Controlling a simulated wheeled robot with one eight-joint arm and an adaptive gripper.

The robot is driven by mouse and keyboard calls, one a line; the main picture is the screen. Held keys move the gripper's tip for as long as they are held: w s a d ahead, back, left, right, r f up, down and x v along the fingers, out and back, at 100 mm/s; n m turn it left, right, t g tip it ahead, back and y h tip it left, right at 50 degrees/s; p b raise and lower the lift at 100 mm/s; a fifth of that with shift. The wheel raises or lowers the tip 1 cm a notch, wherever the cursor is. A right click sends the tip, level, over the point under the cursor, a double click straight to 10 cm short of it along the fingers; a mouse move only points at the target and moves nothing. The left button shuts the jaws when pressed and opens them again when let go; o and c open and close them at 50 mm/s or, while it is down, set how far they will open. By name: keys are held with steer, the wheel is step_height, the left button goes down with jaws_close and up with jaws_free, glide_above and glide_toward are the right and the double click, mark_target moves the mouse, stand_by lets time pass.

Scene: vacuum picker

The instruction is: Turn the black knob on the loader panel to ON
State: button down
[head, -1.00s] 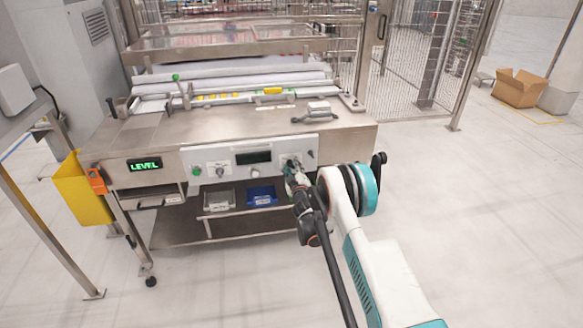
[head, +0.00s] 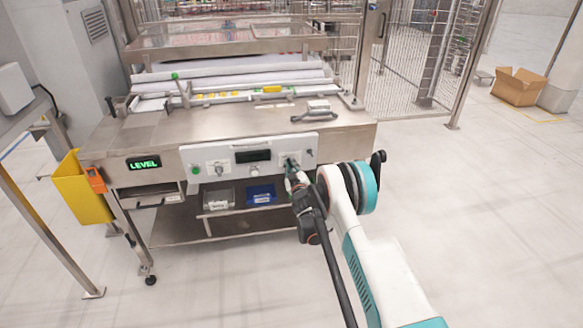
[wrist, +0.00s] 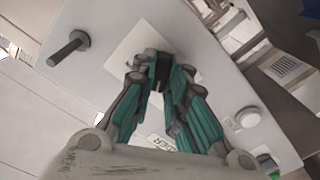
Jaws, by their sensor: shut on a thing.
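The white loader panel (head: 224,170) is on the front of the steel machine in the head view. My gripper (head: 290,163) is at the panel's right part, and my arm reaches it from the lower right. In the wrist view, the teal fingers of my gripper (wrist: 160,80) are shut on the black knob (wrist: 158,86), which sits on a pale square plate (wrist: 125,55). Only a dark bit of the knob shows between the fingertips. Its pointer and the ON mark are hidden or too small to read.
A dark grey peg (wrist: 70,48) sticks out of the panel near the knob plate. A white round button (wrist: 248,118) is on the other side. A green-lit LEVEL display (head: 143,164) is at the machine's left front. Blue (head: 261,194) and grey bins stand below.

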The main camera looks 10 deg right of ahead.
steer(key=shift+d+m, duration=0.15)
steer(key=shift+m, duration=7.45)
steer(key=c, duration=1.6)
jaws_free()
steer(key=s, duration=0.7)
steer(key=shift+s, duration=0.2)
